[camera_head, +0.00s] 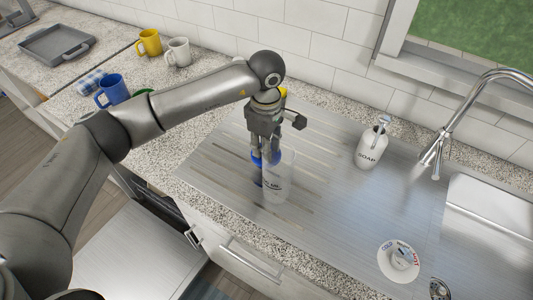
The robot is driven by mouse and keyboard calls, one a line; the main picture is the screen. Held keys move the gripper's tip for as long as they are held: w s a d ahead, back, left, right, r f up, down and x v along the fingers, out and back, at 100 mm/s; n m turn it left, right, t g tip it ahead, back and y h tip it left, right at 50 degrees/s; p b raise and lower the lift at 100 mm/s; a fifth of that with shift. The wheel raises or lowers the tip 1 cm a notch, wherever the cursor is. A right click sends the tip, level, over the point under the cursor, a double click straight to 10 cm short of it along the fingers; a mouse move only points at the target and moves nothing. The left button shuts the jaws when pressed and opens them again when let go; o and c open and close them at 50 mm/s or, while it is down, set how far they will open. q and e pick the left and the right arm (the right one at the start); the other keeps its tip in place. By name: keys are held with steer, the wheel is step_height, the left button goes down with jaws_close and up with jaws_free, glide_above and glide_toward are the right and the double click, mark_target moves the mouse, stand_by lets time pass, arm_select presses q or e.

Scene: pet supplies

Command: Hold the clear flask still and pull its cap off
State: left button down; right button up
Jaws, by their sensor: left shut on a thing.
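The clear flask (279,184) stands upright on the ribbed metal drainboard, with dark print on its side. My left gripper (266,158) comes down from above and is shut on the flask near its upper part. Blue shows at the fingertips, and I cannot tell whether it is part of the gripper or the cap. The fingers hide much of the flask's top, so I cannot make out the cap clearly. My right gripper is not in view.
A soap dispenser (371,148) stands to the right on the drainboard (325,185). Further right are the faucet (437,150), the sink (490,215) and a round white dial (398,261). Yellow, white and blue mugs (112,91) and a grey tray (57,45) are at the upper left.

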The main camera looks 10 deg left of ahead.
arm_select(q)
step_height(320, 180, down, 5)
steer(key=shift+r+p, duration=0.15)
steer(key=shift+p, duration=0.45)
steer(key=shift+f, duration=0.25)
steer(key=c, duration=1.2)
jaws_free()
steer(key=shift+o, duration=0.2)
steer(key=shift+r, duration=0.1)
